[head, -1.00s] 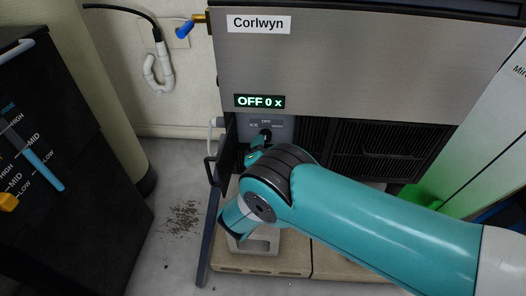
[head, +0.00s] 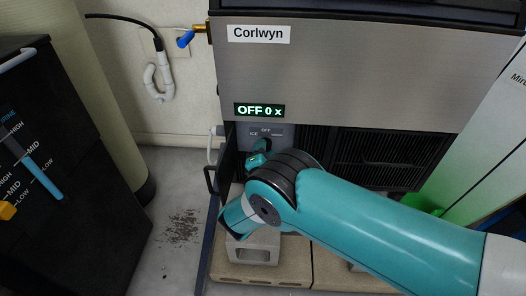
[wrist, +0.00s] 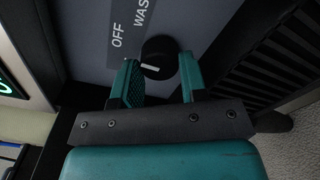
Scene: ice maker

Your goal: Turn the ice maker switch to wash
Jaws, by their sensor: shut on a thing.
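The ice maker (head: 360,70) is a steel-fronted machine, and its display (head: 259,110) reads "OFF 0 x". Below it is a grey switch panel (head: 284,130) marked ICE on the left, OFF at the top and a third, small label on the right. The wrist view shows OFF and a cut-off "WAS" beside the round black switch knob (wrist: 160,52), which carries a white mark. My gripper (wrist: 160,75) has its teal fingers on both sides of the knob and is shut on it. In the head view, my gripper (head: 257,158) partly hides the knob.
A dark vent grille (head: 375,158) lies right of the switch panel. A black open door or flap (head: 226,165) stands just left of my gripper. A concrete block (head: 253,248) sits below my wrist.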

